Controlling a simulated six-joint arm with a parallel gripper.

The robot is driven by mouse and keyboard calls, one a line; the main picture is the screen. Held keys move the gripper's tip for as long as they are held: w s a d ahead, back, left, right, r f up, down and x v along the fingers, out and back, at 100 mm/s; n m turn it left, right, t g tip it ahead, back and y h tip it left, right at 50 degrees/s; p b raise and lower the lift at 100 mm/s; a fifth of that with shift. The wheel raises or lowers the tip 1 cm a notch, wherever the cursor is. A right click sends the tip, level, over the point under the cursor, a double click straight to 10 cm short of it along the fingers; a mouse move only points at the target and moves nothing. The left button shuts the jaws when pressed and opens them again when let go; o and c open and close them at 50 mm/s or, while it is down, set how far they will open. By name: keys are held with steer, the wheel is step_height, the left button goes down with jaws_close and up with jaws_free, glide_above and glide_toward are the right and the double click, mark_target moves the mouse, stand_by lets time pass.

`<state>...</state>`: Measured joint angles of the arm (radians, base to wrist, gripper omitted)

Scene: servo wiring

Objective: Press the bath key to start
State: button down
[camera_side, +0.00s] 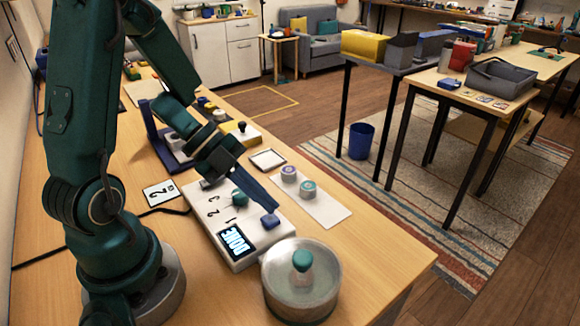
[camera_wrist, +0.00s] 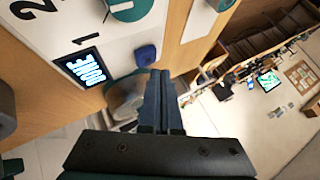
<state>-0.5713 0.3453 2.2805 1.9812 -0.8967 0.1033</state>
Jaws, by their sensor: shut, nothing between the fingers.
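A white control box (camera_side: 213,220) lies on the wooden bench, with a teal knob (camera_side: 239,197), printed numbers and a dark display (camera_side: 236,243) reading DONE. The blue key (camera_side: 270,221) is at its near right corner; it also shows in the wrist view (camera_wrist: 146,55). My gripper (camera_side: 276,209) is shut and empty, pointing down with its tips right by the key. In the wrist view the shut fingers (camera_wrist: 158,74) end just beside the key. I cannot tell whether they touch it. The round metal bath (camera_side: 301,296) stands near the box, with a teal-topped piece (camera_side: 302,261) in it.
A white card marked 2 (camera_side: 161,193) lies left of the box. A white strip with two round pieces (camera_side: 325,210) and a small framed tray (camera_side: 267,160) lie on the right. A blue stand (camera_side: 161,140) is behind. The bench's right front is clear.

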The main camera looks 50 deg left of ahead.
mark_target(265, 216)
steer(key=shift+f, duration=0.2)
stand_by(0.4)
steer(key=shift+f, duration=0.25)
steer(key=shift+f, duration=0.5)
stand_by(0.7)
steer(key=shift+r, duration=0.95)
steer(key=shift+r, duration=2.5)
